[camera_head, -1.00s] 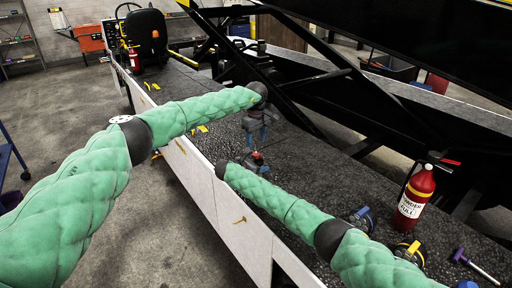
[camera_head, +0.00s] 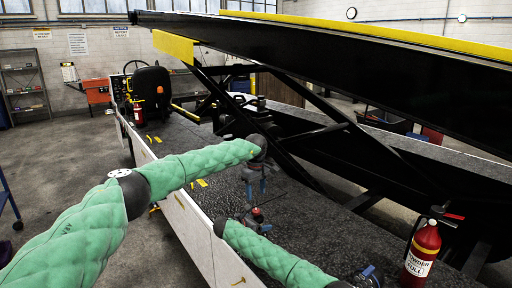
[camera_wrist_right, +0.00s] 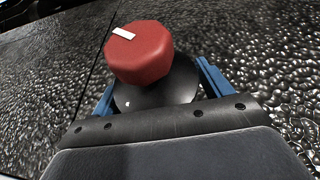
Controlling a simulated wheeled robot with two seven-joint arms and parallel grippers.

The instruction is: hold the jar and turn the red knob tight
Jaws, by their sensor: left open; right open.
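The red knob (camera_wrist_right: 139,52), faceted with a white mark on top, sits on a dark round body, seemingly the jar (camera_wrist_right: 168,90). Only the jar's upper part shows; its lower part is hidden by my gripper. My right gripper (camera_wrist_right: 155,80) is open, with one blue finger on each side of the jar; I cannot tell if they touch it. In the head view the knob (camera_head: 257,214) is small beside my right gripper (camera_head: 256,225). My left gripper (camera_head: 255,187) is open and empty, pointing down just above the knob.
The loader's dark textured deck (camera_head: 310,225) lies under both grippers. Black frame bars (camera_head: 290,160) rise behind them. A red fire extinguisher (camera_head: 422,252) stands on the deck at the right. A driver's seat (camera_head: 152,90) is at the far end.

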